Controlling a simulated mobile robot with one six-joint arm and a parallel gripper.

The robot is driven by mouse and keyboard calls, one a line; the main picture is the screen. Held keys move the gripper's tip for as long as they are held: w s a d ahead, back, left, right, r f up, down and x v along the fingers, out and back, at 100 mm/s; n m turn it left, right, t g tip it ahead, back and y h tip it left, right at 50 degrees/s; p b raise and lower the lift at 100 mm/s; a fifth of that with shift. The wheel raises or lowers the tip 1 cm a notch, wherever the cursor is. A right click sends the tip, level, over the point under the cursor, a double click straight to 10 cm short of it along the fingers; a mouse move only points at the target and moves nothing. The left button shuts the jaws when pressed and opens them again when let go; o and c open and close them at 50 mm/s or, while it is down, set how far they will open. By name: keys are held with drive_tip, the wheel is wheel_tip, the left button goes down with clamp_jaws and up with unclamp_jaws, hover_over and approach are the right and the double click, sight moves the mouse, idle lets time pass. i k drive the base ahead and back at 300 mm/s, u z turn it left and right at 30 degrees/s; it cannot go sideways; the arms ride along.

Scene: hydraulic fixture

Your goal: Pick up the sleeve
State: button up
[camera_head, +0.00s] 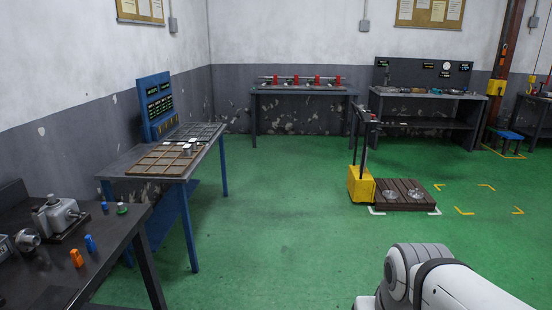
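I cannot tell for sure which object is the sleeve. Small pale and purplish pieces (187,149) stand on the tray table at the left and are too small to make out. On the dark bench at the lower left, an orange piece (76,258) and a blue piece (90,243) stand upright near the front edge. A grey metal fixture (59,214) and a round metal part (27,239) sit behind them. My gripper is out of view; only a white and dark part of my arm shows at the lower right.
The dark bench (108,232) and the blue-legged tray table (118,171) line the left side. Two more workbenches stand at the back wall. A yellow pallet truck (361,184) with a brown pallet (391,204) stands right of centre. Green floor (270,225) is clear in the middle.

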sight(193, 143)
drive_tip(key=u, duration=0.35)
drive_tip(key=i, duration=1.6)
drive_tip(key=u, duration=0.5)
drive_tip(key=i, duration=0.75)
drive_tip(key=u, duration=0.15)
drive_tip(key=k, duration=1.2)
drive_tip(key=z, duration=0.5)
drive_tip(key=i, duration=0.85)
drive_tip(key=z, duration=0.55)
drive_tip(key=i, duration=3.1)
drive_tip(key=u, duration=1.25)
drive_tip(key=i, duration=1.15)
drive_tip(key=u, duration=0.75)
